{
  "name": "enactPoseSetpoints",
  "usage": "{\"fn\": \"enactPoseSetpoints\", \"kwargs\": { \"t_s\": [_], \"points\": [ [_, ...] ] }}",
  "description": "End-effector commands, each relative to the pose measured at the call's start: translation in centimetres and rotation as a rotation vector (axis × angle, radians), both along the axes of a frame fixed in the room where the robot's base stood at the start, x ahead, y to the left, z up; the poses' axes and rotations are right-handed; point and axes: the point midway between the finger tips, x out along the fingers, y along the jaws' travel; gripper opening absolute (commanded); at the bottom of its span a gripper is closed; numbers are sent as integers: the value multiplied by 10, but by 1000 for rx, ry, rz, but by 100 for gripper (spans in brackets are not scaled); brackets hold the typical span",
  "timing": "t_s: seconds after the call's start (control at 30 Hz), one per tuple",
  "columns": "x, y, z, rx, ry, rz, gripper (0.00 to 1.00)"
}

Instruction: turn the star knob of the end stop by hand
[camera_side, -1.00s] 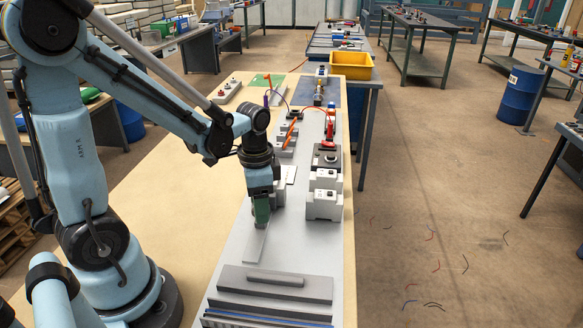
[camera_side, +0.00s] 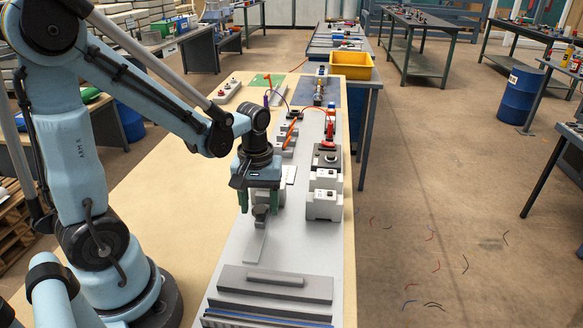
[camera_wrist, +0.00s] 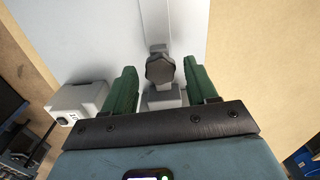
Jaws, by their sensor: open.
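The star knob (camera_wrist: 160,68) of the end stop is a dark grey lobed knob in the wrist view. It sits between the two green fingers of my gripper (camera_wrist: 158,85), with a gap on each side. In the side view my gripper (camera_side: 258,202) points down over the end stop (camera_side: 261,214), with a green finger on either side of it. My gripper is open and holds nothing. A light grey block of the end stop (camera_wrist: 163,99) shows below the knob in the wrist view, and its lower part is hidden by my gripper.
A flat grey strip (camera_side: 254,245) runs from the end stop toward the front. White-grey blocks (camera_side: 324,195) stand to its right, and one shows left of my gripper in the wrist view (camera_wrist: 80,98). Grey bars (camera_side: 275,284) lie at the front. The plate between is bare.

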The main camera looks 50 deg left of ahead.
Motion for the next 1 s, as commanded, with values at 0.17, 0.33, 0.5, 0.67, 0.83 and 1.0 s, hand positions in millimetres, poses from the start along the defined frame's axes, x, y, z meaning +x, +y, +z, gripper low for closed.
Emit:
{"fn": "enactPoseSetpoints", "kwargs": {
  "t_s": [0.17,0.33,0.5,0.67,0.83,1.0],
  "points": [
    [0,0,0,0,0,195,58],
    [0,0,0,0,0,240,58],
    [0,0,0,0,0,237,58],
    [0,0,0,0,0,236,39],
    [0,0,0,0,0,235,14],
    [0,0,0,0,0,225,14]
  ]
}}
